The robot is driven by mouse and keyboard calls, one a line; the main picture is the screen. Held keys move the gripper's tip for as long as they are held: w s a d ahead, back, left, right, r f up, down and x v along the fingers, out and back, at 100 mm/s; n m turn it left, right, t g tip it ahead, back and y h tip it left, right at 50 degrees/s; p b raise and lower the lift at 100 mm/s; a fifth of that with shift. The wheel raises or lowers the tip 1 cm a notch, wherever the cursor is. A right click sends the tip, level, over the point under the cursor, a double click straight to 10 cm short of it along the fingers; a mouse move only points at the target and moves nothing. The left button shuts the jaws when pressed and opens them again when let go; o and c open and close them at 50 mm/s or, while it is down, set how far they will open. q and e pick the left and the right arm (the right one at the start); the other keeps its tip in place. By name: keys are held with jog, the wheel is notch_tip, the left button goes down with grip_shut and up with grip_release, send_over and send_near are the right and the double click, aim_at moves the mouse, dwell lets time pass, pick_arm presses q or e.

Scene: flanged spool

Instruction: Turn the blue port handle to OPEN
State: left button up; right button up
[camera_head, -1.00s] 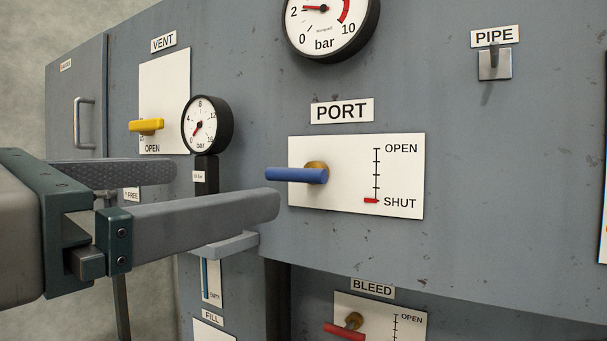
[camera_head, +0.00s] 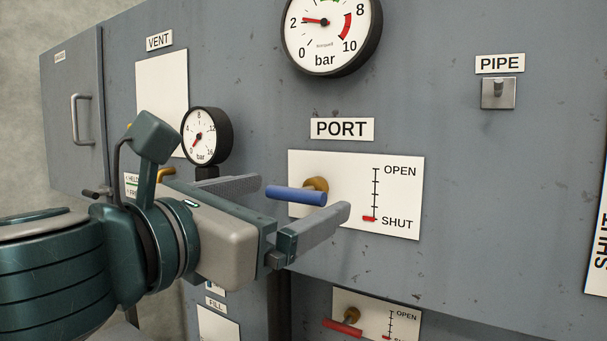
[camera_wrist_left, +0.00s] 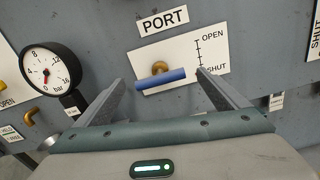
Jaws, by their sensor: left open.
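The blue port handle (camera_head: 297,195) sticks out from a brass hub (camera_head: 316,185) on a white plate (camera_head: 400,205) under the PORT label (camera_head: 342,129). A red marker (camera_head: 369,218) sits at SHUT, the bottom of the plate's scale. My left gripper (camera_head: 305,194) is open, its two fingers spread on either side of the handle in the head view. In the left wrist view, the handle (camera_wrist_left: 160,79) lies crosswise between the fingertips, apparently touching neither. The exact depth between fingertips and handle is hard to tell. My right gripper is not in view.
A small gauge (camera_head: 206,136) stands left of the plate, close to my gripper. A large gauge (camera_head: 331,33) is above. The red BLEED handle (camera_head: 342,328) is below, and the PIPE fitting (camera_head: 498,92) is at upper right. The panel right of the plate is clear.

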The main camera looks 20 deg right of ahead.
aim_at(291, 198)
pick_arm(q)
jog(key=shift+p+x, duration=0.8)
jog(key=shift+x, duration=1.4)
jog(key=c, duration=1)
